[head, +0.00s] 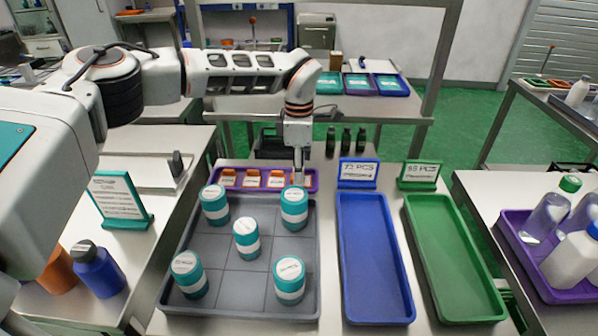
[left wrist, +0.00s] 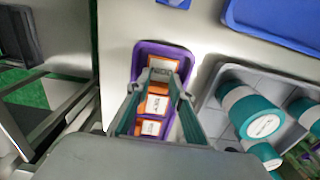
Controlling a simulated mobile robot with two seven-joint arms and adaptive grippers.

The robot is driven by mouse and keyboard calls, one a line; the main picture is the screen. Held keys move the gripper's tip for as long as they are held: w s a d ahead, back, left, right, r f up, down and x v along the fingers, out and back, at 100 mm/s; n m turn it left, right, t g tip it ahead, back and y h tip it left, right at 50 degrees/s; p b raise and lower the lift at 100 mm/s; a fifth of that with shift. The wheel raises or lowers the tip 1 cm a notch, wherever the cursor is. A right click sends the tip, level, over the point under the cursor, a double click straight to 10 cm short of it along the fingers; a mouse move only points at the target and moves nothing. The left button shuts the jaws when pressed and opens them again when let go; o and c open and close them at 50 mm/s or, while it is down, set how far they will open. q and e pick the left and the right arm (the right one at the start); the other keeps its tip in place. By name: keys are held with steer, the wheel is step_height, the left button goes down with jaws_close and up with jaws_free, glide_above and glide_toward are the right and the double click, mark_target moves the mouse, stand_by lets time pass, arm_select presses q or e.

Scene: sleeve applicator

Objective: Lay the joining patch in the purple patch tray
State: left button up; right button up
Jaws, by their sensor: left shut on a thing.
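The purple patch tray (head: 224,186) lies behind the grey tray in the head view and also shows in the left wrist view (left wrist: 183,52). Several orange patches with white labels lie in a row in it. My left gripper (head: 299,180) reaches down at the tray's right end. In the left wrist view my left gripper (left wrist: 162,76) has its fingertips on either side of an orange and white patch (left wrist: 163,65) at the far end of the row, and is shut on it. Whether this patch touches the tray floor is hard to tell. My right gripper is not in view.
The grey tray (head: 245,276) holds several teal and white jars just in front. A blue tray (head: 375,270) and a green tray (head: 452,265) lie to the right, both empty, with signs behind. Small dark bottles (head: 346,138) stand behind the purple tray.

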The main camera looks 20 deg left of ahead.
arm_select(q)
steer(key=shift+f, duration=0.15)
steer(key=o, duration=0.5)
step_height(320, 180, up, 12)
steer(key=p, duration=0.1)
steer(key=shift+r, duration=0.25)
stand_by(0.3)
